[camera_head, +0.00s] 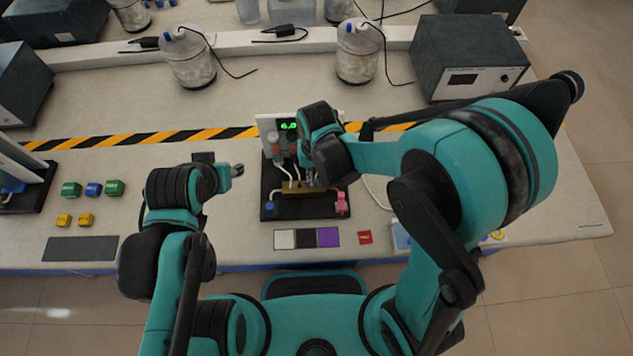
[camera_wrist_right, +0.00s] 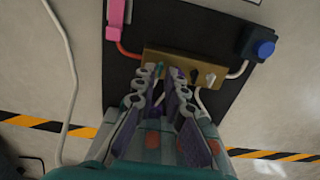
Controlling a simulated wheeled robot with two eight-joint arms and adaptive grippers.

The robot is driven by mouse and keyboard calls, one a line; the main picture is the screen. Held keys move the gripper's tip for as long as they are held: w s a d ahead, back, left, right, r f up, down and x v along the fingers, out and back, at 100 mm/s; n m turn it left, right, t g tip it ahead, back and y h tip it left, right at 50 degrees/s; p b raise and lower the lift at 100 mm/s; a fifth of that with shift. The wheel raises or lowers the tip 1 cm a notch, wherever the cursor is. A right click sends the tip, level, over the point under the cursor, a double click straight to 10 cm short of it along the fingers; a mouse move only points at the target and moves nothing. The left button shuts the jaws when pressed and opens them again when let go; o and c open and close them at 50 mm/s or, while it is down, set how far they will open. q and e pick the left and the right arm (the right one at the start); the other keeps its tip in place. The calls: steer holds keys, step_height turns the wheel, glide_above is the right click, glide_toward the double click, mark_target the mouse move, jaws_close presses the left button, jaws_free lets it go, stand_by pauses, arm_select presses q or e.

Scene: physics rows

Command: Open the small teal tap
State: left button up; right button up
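A brass manifold block (camera_wrist_right: 213,66) sits on a black board (camera_wrist_right: 125,67) with small taps along it. In the right wrist view, a small teal tap (camera_wrist_right: 181,72) shows by the fingertips, mostly hidden by them. A black lever and a white lever stand beside it on the block. My right gripper (camera_wrist_right: 164,78) is over the block, its fingers apart with a narrow gap; I cannot tell whether they touch the tap. It also shows in the head view (camera_head: 312,178). My left gripper (camera_head: 236,170) is left of the board, its finger opening unclear.
A pink clamp-like part (camera_wrist_right: 117,20) and a blue knob (camera_wrist_right: 263,48) flank the block on tubes. A display panel (camera_head: 287,127) stands behind it. Colored swatches (camera_head: 306,238) lie in front. Small blocks (camera_head: 93,189) lie at left; bench space between is clear.

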steer(key=shift+f, duration=0.25)
steer(key=shift+r, duration=0.35)
steer(key=shift+c, duration=0.3)
jaws_close()
steer(key=n, duration=0.4)
steer(key=shift+n+b, duration=0.3)
steer(key=shift+b, duration=0.1)
steer(key=shift+n, duration=1.2)
